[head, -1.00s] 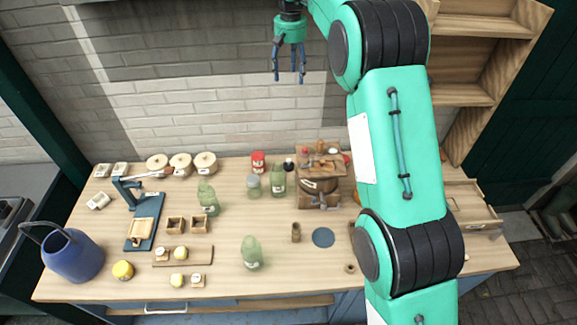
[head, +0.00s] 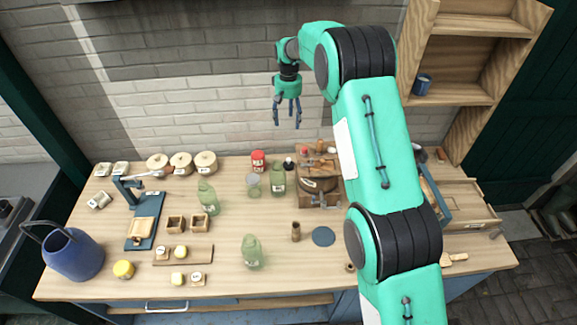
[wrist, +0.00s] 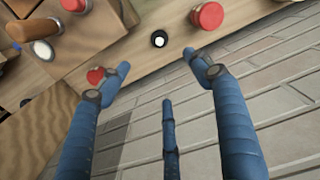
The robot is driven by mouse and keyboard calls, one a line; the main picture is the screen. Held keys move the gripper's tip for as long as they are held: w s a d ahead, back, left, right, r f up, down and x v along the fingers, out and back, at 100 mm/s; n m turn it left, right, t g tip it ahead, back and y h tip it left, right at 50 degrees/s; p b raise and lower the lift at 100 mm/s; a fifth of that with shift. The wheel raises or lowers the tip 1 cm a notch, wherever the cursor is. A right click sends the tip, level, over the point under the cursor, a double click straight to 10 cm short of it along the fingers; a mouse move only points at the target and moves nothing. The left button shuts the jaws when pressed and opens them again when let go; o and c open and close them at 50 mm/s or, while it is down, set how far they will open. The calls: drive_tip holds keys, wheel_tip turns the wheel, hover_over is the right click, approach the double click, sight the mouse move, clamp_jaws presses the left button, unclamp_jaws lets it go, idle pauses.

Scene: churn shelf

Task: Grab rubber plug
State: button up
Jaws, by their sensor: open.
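A small black round piece with a white top (wrist: 159,39) stands on the wooden table near the wall; it may be the rubber plug, but I cannot tell for sure. In the head view it (head: 289,163) sits between the red-lidded jar (head: 258,160) and the wooden churn box (head: 319,175). My gripper (head: 288,123) is open and empty, its fingers pointing down, high above the back of the table. In the wrist view my gripper (wrist: 156,65) has its fingers spread, with the black piece showing beyond and between the tips.
Green bottles (head: 277,179) and a grey-lidded jar (head: 253,184) stand close in front of the black piece. The brick wall (head: 215,110) rises just behind the table. A wooden shelf (head: 460,92) with a blue mug (head: 422,84) is at right. The table's front middle is fairly clear.

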hover_over(289, 159)
wheel_tip(289, 159, down, 12)
drive_tip(key=shift+w+a+f, duration=0.15)
drive_tip(key=shift+f, duration=0.1)
drive_tip(key=shift+f, duration=0.15)
drive_tip(key=shift+f, duration=4.15)
drive_tip(key=shift+f, duration=0.15)
drive_tip(key=shift+f+p, duration=0.6)
drive_tip(key=shift+f, duration=1.85)
drive_tip(key=shift+c, duration=0.3)
drive_tip(key=c, duration=1.2)
